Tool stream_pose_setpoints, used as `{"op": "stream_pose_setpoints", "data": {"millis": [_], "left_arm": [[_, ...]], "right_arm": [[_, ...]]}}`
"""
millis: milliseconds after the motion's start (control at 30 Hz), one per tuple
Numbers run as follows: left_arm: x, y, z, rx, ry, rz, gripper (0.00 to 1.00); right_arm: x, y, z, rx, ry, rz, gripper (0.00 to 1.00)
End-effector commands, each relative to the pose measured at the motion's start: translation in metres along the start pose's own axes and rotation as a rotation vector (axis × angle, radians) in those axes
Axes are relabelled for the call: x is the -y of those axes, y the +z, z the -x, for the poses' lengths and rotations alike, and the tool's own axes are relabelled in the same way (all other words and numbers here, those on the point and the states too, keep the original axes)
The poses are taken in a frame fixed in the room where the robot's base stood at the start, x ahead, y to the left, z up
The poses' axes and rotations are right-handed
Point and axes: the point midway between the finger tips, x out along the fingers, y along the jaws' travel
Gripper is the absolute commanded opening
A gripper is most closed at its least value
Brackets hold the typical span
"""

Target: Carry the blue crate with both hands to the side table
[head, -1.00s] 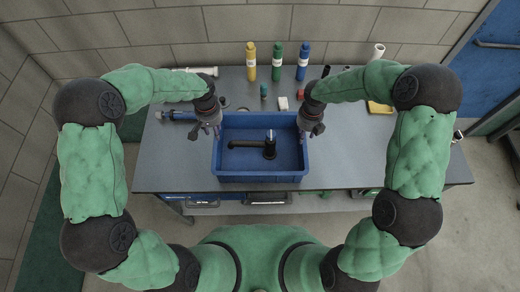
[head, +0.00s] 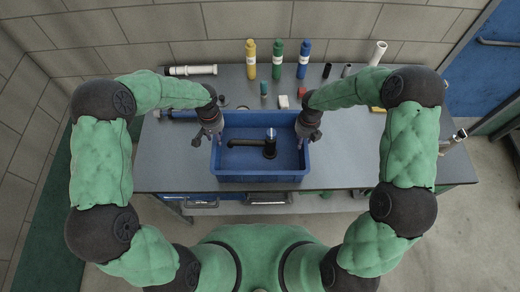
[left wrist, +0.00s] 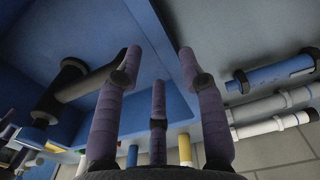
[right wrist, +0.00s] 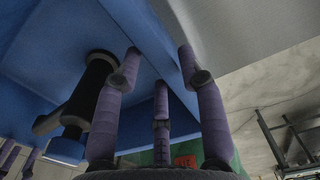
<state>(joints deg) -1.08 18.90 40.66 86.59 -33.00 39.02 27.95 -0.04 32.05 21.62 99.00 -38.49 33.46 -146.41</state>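The blue crate (head: 260,179) sits near the front edge of the grey workbench. A black tap-like fitting (head: 269,150) lies inside it. My left gripper (head: 212,140) is at the crate's left wall and my right gripper (head: 308,138) at its right wall. In the left wrist view, the fingers (left wrist: 160,55) straddle the crate wall (left wrist: 166,45), spread apart. In the right wrist view, the fingers (right wrist: 160,55) also stand apart on both sides of the wall (right wrist: 150,35). Finger contact is unclear. I cannot identify the side table.
Yellow (head: 251,60), green (head: 277,60) and blue (head: 304,60) bottles stand at the back of the workbench (head: 350,150). White pipes (head: 192,70) lie back left. A dark metal frame (right wrist: 290,135) shows at the right. Bare bench lies on both sides of the crate.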

Motion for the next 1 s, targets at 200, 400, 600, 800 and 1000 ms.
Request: {"op": "stream_pose_setpoints", "data": {"millis": [200,400,600,800,1000], "left_arm": [[0.000,0.001,-0.036,0.003,0.000,-0.001,0.40],[0.000,0.000,-0.056,0.001,0.000,-0.001,0.40],[0.000,0.001,-0.062,0.001,0.000,-0.001,0.40],[0.000,0.001,-0.062,0.001,0.000,-0.001,0.40],[0.000,0.001,-0.062,0.001,0.000,-0.001,0.00]], "right_arm": [[0.000,-0.001,-0.036,-0.003,0.000,-0.001,0.40],[0.000,0.000,-0.056,-0.002,0.000,-0.001,0.40],[0.000,0.000,-0.062,0.000,0.001,0.000,0.40],[0.000,0.000,-0.062,0.000,0.000,0.000,0.40],[0.000,0.000,-0.062,0.000,0.000,0.000,0.00]]}}
